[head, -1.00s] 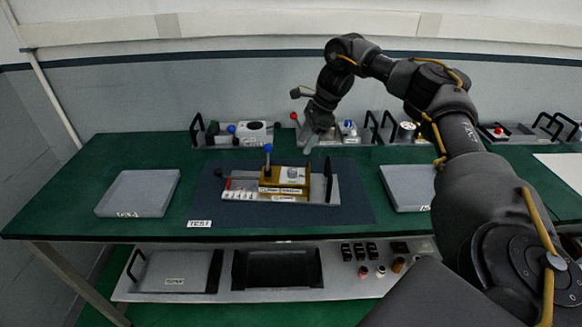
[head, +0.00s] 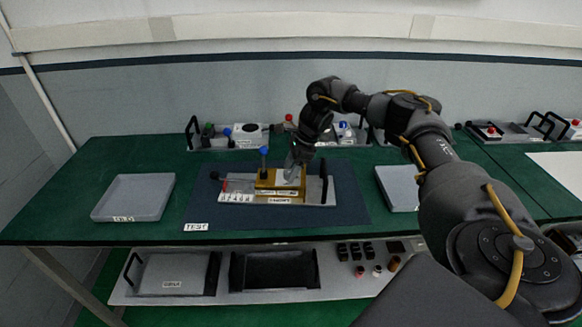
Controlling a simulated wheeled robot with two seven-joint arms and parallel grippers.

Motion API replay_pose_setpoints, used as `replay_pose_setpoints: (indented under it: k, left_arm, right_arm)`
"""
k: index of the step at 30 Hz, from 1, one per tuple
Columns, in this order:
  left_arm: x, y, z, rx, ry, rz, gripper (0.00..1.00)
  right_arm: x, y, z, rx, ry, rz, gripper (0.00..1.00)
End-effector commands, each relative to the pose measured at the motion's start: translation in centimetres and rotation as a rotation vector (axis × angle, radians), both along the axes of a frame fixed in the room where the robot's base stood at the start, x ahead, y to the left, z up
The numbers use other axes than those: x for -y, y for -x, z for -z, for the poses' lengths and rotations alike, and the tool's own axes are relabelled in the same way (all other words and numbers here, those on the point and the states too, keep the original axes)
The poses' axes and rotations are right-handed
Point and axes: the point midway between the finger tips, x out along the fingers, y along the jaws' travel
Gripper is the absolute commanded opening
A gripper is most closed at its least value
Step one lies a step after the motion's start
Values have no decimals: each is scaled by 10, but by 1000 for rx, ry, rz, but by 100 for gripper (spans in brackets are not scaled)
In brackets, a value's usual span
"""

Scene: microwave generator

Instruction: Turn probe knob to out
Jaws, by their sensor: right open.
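The test device (head: 266,181) is a yellow block on a grey tray, on the dark test mat (head: 350,203) in the middle of the green table. My right gripper (head: 291,176) is open and points down over the top of the block's right part, where a round knob showed earlier. The knob is now hidden behind the fingers, and I cannot tell whether they touch it. My left gripper is not in view.
Grey trays lie at left (head: 132,197) and right (head: 397,188). A row of devices with knobs and handles (head: 235,136) stands along the back edge. A lower shelf (head: 170,272) holds bins and small parts. The mat's front strip is clear.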

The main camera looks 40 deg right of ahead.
Motion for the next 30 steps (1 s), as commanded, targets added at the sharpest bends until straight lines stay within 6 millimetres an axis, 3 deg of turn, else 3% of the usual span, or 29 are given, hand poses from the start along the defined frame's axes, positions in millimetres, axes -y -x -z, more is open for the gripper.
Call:
replay_pose_setpoints:
  k: [7,18,30]
  left_arm:
    - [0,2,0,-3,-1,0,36]
    - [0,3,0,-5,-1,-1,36]
    - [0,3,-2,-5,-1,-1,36]
  right_arm:
    - [0,0,1,0,0,0,52]
    - [0,0,1,0,0,1,7]
    - [0,2,1,-2,-1,93,7]
